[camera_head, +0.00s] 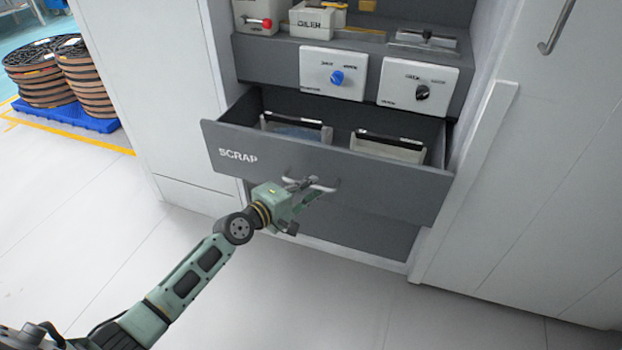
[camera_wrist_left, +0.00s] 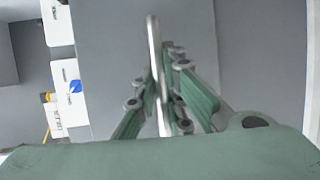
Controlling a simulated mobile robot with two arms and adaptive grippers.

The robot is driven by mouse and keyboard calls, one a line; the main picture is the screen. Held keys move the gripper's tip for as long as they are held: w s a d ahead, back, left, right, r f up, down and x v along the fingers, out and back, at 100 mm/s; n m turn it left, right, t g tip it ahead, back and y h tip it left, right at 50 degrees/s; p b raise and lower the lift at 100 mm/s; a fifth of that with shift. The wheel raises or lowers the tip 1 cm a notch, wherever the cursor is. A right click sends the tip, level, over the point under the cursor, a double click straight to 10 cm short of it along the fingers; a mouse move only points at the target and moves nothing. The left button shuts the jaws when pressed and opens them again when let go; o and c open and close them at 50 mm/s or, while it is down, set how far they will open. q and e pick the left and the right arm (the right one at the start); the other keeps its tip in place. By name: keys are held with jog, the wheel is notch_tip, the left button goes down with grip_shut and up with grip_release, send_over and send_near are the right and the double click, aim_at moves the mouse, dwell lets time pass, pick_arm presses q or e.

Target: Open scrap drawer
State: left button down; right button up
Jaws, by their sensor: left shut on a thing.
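The scrap drawer (camera_head: 385,182) is a grey drawer marked SCRAP on its front. In the head view it is pulled out, and I can see into its top. Two bins with dark top bars, a left bin (camera_head: 297,128) and a right bin (camera_head: 388,150), are inside it. My left gripper (camera_head: 308,187) is at the middle of the drawer front, shut on the drawer's bar handle (camera_wrist_left: 154,50). In the left wrist view the handle runs between the green fingers. My right gripper is not in view.
Above the drawer are a panel with a blue knob (camera_head: 337,77) and one with a black knob (camera_head: 422,92). A white OILER box (camera_head: 312,21) stands on the shelf. Cable reels (camera_head: 84,78) sit on a blue pallet at the left. The floor before the drawer is clear.

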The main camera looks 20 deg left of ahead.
pick_arm(q)
jog(key=shift+s, duration=0.85)
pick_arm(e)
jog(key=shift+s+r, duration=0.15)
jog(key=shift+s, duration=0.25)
pick_arm(q)
jog(key=c, duration=1.8)
grip_release()
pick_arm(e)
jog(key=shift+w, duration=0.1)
pick_arm(q)
jog(key=v, duration=1.2)
jog(key=shift+r, duration=0.1)
